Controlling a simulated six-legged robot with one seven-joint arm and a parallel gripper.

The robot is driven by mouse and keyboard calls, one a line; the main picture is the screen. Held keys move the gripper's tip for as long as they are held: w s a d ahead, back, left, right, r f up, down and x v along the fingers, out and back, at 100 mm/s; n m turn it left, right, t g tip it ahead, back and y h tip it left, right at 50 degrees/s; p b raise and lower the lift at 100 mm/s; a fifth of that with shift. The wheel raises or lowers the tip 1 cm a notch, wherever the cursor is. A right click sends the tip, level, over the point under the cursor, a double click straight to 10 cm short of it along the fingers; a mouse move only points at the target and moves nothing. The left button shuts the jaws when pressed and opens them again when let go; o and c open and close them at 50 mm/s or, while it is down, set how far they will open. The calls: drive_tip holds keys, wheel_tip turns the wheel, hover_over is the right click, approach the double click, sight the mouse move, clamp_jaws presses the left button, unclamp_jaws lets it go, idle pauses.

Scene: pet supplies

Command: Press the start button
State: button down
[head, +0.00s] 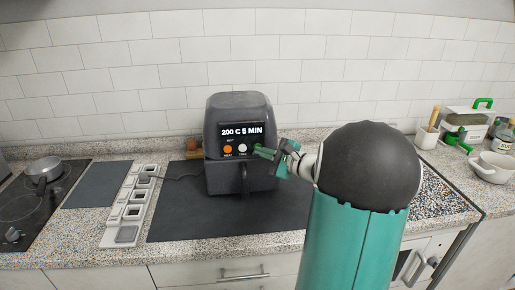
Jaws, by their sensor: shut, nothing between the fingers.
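A dark grey air fryer (238,108) stands on a dark mat (180,228) on the counter, its front towards me. Its display (242,132) reads "200 C 5 MIN". Below the display are an orange button (228,149) and a white button (242,148). A green button (257,147) shows at the right end of the row, partly hidden by my gripper. My gripper (260,150) is shut and empty, with its tips at or very near the green button. I cannot tell whether they touch it. The button labels are too small to read for certain.
A white divided rack (127,208) and a cooktop (30,205) with a pot (44,170) are at the left. A white bowl (492,166) and bottles stand at the far right. The tiled wall is close behind the air fryer.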

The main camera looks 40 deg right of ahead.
drive_tip(key=shift+w+d, duration=0.1)
drive_tip(key=shift+w, duration=0.1)
idle(0.6)
drive_tip(key=shift+s+a, duration=0.45)
drive_tip(key=shift+s, duration=0.25)
drive_tip(key=shift+s+a, duration=0.7)
drive_tip(key=shift+s, duration=0.35)
drive_tip(key=shift+s+a, duration=0.65)
drive_tip(key=shift+s, duration=0.35)
drive_tip(key=shift+a, duration=0.1)
